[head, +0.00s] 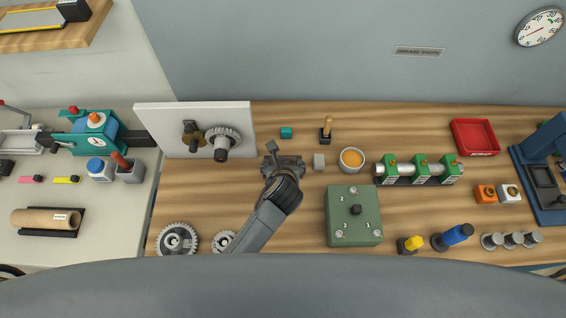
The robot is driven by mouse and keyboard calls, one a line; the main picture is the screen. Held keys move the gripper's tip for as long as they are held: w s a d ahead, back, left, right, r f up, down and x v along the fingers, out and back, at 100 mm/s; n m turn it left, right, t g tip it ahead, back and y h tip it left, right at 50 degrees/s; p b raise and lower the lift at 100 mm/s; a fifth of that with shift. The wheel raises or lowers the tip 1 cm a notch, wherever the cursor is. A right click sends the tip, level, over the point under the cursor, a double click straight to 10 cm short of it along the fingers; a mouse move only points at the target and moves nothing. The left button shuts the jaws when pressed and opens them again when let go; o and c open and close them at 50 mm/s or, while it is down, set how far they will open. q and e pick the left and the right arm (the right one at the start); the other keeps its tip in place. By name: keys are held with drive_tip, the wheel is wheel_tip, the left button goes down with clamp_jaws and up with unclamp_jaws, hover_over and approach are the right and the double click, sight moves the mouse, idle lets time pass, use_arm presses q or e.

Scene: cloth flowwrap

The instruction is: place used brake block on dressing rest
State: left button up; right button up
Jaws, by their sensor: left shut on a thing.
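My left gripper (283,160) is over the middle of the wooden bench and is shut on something. A small dark grey piece (271,146) shows at its far left side. It may be the used brake block, but the gripper hides most of what is held. A small light grey block (319,162) lies on the bench just right of the gripper, apart from it. A small teal block (286,133) lies behind the gripper. I cannot tell which thing is the dressing rest. My right gripper is not in view.
A white panel (182,122) with gears stands left. A wooden-handled tool (326,130) stands upright behind. A red tray (475,136) is far right. Gears (178,239) lie front left.

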use_arm(q)
drive_tip(key=shift+f, duration=0.1)
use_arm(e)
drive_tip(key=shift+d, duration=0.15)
use_arm(q)
drive_tip(key=o, duration=1.2)
drive_tip(key=shift+o, duration=0.8)
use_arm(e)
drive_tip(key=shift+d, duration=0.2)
use_arm(q)
drive_tip(key=v, duration=1.2)
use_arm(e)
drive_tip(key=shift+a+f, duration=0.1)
